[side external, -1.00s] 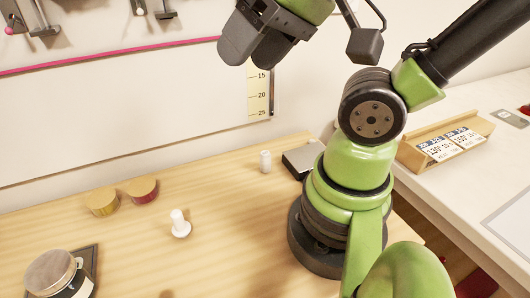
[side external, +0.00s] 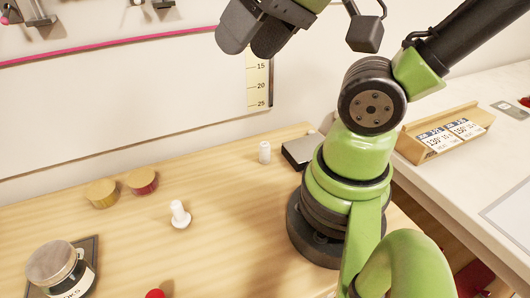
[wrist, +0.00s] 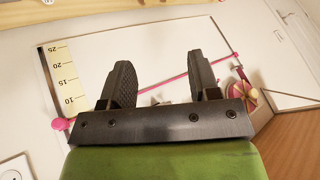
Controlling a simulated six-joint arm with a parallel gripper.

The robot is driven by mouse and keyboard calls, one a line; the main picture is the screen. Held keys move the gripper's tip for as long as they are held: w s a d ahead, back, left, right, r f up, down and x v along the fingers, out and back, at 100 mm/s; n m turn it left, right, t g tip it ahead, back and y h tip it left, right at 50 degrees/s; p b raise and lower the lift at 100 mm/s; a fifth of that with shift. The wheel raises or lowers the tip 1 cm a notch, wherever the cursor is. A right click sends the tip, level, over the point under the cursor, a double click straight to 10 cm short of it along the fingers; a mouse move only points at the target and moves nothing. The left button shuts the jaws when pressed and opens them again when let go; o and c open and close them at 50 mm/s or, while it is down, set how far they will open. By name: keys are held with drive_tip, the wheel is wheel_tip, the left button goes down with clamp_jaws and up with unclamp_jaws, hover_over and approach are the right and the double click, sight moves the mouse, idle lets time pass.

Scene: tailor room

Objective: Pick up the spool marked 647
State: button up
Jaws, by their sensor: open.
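My gripper (side external: 251,32) is open and empty, high above the table in front of the wall. In the wrist view its two dark fingers (wrist: 161,78) stand well apart with nothing between them. Two short spools with wooden tops stand side by side at the table's back left: a yellow one (side external: 101,194) and a red one (side external: 142,182). No number is readable on either, so I cannot tell which is marked 647. A red rounded thing (side external: 155,294) is cut off by the bottom edge of the side view.
On the table (side external: 225,215) stand a white peg-like piece (side external: 180,215), a small white cylinder (side external: 264,152), a dark flat box (side external: 301,151) and a lidded jar (side external: 58,268) at front left. A wooden holder with cards (side external: 445,135) is right. The table's middle is mostly clear.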

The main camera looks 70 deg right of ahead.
drive_tip(key=w+d+f+m+g+h, duration=0.1)
drive_tip(key=w+d+f+g+h, duration=0.1)
drive_tip(key=w+d+f, duration=0.25)
drive_tip(key=m+g, duration=0.1)
drive_tip(key=g, duration=0.4)
approach(264, 153)
drive_tip(key=d+f, duration=0.1)
drive_tip(key=shift+w+d+f, duration=0.1)
drive_tip(key=shift+f, duration=2.4)
drive_tip(key=shift+w+f, duration=0.15)
drive_tip(key=shift+f, duration=2.4)
drive_tip(key=shift+c, duration=0.2)
drive_tip(key=c, duration=1)
